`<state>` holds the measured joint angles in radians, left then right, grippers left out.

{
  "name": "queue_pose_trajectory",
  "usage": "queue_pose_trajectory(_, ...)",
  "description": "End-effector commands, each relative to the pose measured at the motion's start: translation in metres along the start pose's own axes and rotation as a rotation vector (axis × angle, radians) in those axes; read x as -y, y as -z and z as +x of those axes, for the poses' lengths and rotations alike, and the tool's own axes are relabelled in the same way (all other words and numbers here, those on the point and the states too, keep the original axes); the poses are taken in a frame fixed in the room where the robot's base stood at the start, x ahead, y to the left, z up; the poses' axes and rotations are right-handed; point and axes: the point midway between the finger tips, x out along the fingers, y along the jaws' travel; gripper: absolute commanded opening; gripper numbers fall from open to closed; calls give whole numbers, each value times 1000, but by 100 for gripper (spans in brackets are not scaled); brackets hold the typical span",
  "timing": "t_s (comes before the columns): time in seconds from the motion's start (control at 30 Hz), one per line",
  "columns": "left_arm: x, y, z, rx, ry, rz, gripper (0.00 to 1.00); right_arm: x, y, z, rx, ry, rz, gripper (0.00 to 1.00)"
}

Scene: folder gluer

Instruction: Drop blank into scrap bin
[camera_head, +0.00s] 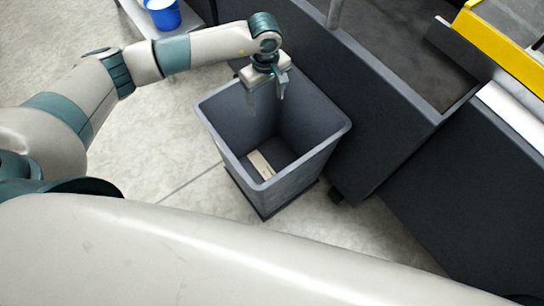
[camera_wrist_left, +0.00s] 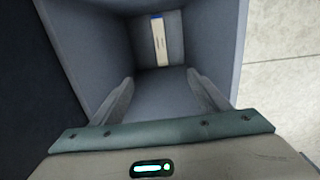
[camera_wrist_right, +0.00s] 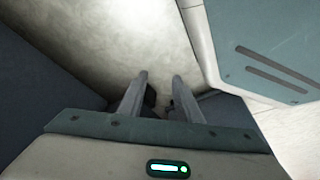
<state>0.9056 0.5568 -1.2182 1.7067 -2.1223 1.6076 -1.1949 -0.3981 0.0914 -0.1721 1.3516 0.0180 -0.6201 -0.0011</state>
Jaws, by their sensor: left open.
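The blank (camera_head: 262,165), a small pale flat strip, lies on the floor of the grey scrap bin (camera_head: 233,147). In the left wrist view the blank (camera_wrist_left: 159,42) shows a blue end and lies flat against the bin's bottom, below the fingers. My left gripper (camera_head: 267,104) is over the bin's far part, pointing down, with its fingers apart and nothing between them. The blank is clear of the fingers. My right gripper (camera_wrist_right: 160,77) shows only in its own wrist view; its fingers are apart with nothing between them.
The dark machine body (camera_head: 420,190) stands close to the right of the bin, with a yellow rail (camera_head: 505,52) at upper right. A blue bucket (camera_head: 163,15) is at the top left. Bare concrete floor (camera_head: 170,165) lies left of the bin.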

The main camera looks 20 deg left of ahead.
Motion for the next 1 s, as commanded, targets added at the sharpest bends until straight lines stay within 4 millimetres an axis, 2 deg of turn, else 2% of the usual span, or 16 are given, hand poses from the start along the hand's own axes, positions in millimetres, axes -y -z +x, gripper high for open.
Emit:
queue_pose_trajectory(0.17, 0, 0, -6, -1, -1, 0, 69, 0, -1, 1, 4, 0, 0, 31)
queue_pose_trajectory(0.37, -1, 1, -26, -1, -2, 1, 69, 0, -4, 2, 21, 0, 0, 31)
queue_pose_trajectory(0.57, -1, 1, -61, -2, -5, 2, 69, -4, -4, 2, 40, -4, 5, 31)
queue_pose_trajectory(0.9, -1, 1, -130, -2, -4, 0, 69, -11, -20, 1, 106, -10, 7, 31)
queue_pose_trajectory(1.0, -1, 0, -147, -2, -3, 1, 69, -9, -20, -4, 109, -8, 7, 31)
